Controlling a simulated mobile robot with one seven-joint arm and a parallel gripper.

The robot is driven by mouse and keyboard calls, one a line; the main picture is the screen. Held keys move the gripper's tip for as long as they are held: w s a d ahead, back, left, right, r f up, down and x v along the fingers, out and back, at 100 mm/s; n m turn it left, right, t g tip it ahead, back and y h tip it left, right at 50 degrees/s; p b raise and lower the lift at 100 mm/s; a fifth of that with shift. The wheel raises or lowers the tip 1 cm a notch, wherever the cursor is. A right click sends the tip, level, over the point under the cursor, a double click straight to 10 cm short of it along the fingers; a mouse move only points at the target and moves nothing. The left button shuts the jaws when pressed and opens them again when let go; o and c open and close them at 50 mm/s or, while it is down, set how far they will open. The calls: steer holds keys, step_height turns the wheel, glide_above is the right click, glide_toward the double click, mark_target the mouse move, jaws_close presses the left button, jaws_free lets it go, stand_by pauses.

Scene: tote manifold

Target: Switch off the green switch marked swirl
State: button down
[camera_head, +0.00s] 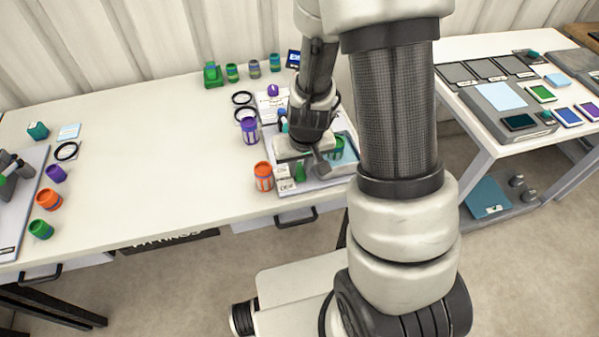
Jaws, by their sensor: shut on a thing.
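A pale panel (316,184) with small labels lies near the front edge of the long white table. A small green piece (300,172) stands on it, and another green part (337,146) shows to the right on a teal area. I cannot make out a swirl mark on either, nor tell which one is the switch. My gripper (320,163) points down over this panel, close to the front green piece. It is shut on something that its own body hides.
An orange cup (263,177) and a purple cup (249,131) stand left of the panel. The middle of the table (150,150) is clear. My arm hides the area right of the panel.

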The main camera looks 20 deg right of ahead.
steer(key=c, duration=1.6)
jaws_free()
steer(key=shift+o, duration=0.2)
steer(key=p+v, duration=0.6)
steer(key=v, duration=1.1)
steer(key=shift+r+p, duration=0.2)
steer(key=shift+p, duration=0.1)
steer(key=shift+s, duration=0.1)
steer(key=s+r+t+p, duration=0.1)
steer(key=s+r, duration=0.4)
steer(key=r, duration=0.6)
steer(key=s+r+t+p, duration=0.1)
steer(key=s+r, duration=0.4)
steer(key=r, duration=0.6)
steer(key=shift+s+r+t+p, duration=0.2)
steer(key=shift+r+t+p, duration=0.2)
steer(key=shift+p, duration=0.45)
